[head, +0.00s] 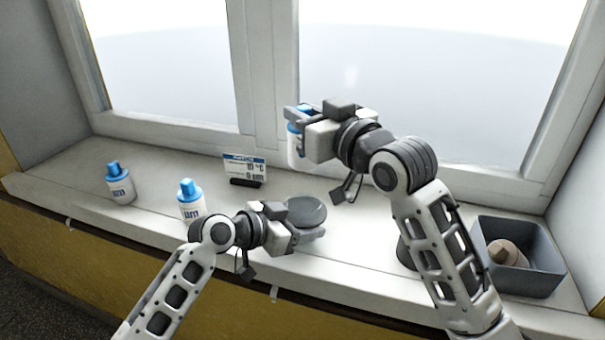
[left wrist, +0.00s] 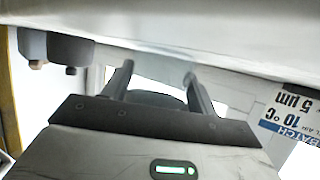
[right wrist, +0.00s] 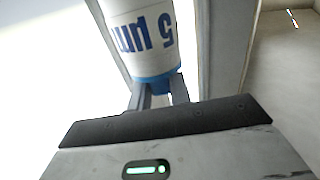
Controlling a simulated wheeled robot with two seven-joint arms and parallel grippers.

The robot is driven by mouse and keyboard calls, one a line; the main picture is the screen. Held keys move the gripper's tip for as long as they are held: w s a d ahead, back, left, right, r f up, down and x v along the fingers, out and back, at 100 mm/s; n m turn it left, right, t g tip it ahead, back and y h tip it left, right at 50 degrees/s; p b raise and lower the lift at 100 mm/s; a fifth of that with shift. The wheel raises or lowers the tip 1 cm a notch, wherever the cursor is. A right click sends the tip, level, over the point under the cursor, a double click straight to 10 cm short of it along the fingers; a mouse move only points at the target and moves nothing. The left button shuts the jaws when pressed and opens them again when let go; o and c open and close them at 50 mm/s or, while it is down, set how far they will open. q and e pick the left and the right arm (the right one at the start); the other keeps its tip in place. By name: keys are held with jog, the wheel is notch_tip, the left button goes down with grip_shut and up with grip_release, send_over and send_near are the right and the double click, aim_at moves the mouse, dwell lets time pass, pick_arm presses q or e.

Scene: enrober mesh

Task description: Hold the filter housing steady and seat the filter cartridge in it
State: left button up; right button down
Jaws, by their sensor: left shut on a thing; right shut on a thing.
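The filter housing (head: 306,210) is a dark grey round piece on the sill's front part; its inside cannot be made out. My left gripper (head: 290,234) is shut on it from the left, and a dark part of the housing (left wrist: 155,98) shows between the fingers in the left wrist view. My right gripper (head: 303,122) is shut on the blue end of a white filter cartridge (head: 294,146), held up before the window, above and behind the housing and apart from it. In the right wrist view the cartridge (right wrist: 140,35) reads "5 µm".
Two other white cartridges with blue tops, one at the far left (head: 121,188) and one nearer (head: 191,205), stand on the sill (head: 75,208). A small sign (head: 245,168) reads 10 °C and 5 µm. A grey bin (head: 540,283) with a brownish object (head: 505,252) is at the right.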

aim_at(297, 161)
notch_tip(297, 161, down, 10)
jog(key=m+t+h, duration=0.1)
jog(key=h, duration=0.1)
jog(key=shift+s+f+m, duration=0.15)
jog(key=shift+f+m, duration=0.05)
jog(key=shift+m, duration=0.2)
jog(key=c, duration=1.2)
grip_release()
notch_tip(297, 161, up, 7)
